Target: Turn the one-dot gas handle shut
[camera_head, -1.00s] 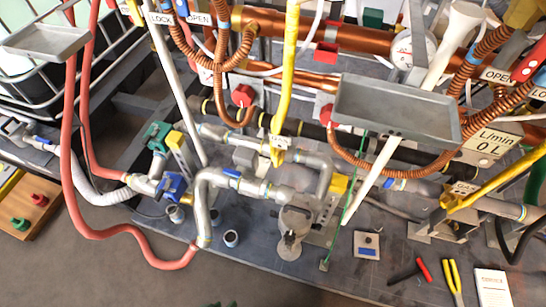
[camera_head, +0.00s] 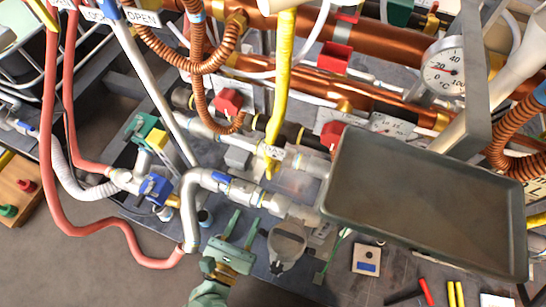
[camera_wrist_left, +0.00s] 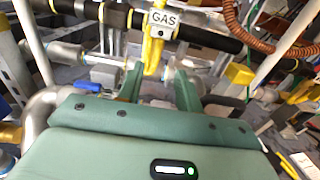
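A yellow gas pipe (camera_head: 284,70) comes down to a small white GAS tag (camera_head: 273,153), with a yellow handle (camera_head: 269,170) below it. In the left wrist view the GAS label (camera_wrist_left: 162,19) and the yellow handle (camera_wrist_left: 153,56) are straight ahead, beyond the fingers. My right gripper is not in view.
A grey tray (camera_head: 425,195) covers much of the right side. A bent silver pipe (camera_head: 190,205) stands left of my gripper, and a blue-handled pipe (camera_head: 240,190) runs just beyond it. A red hose (camera_head: 60,200) hangs at the left.

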